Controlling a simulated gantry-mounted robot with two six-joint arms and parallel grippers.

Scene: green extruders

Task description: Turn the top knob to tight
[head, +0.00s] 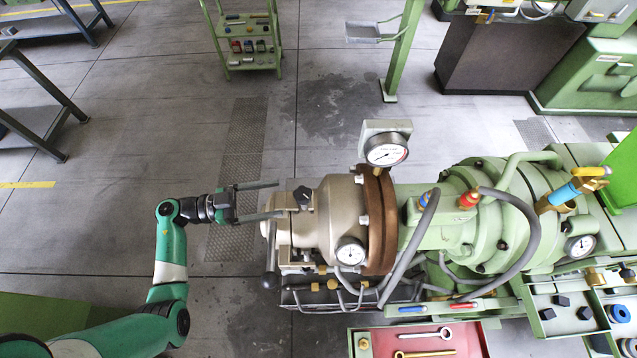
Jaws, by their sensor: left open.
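A black star-shaped knob (302,195) sits on top of the beige metal head (331,205) of the extruder. I take it to be the top knob; whether it is tight cannot be told. My left gripper (280,199) comes in from the left with its two grey fingers spread apart. The gap between the fingers faces the knob, which lies just right of the fingertips in the picture. The fingers hold nothing, and their height relative to the knob is hard to tell. My right gripper is not in view.
A pressure gauge (387,150) stands behind the brown flange (376,222), and another gauge (350,252) is in front. A black-handled lever (270,262) hangs at the head's left end. A red tray (467,340) holds wrenches.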

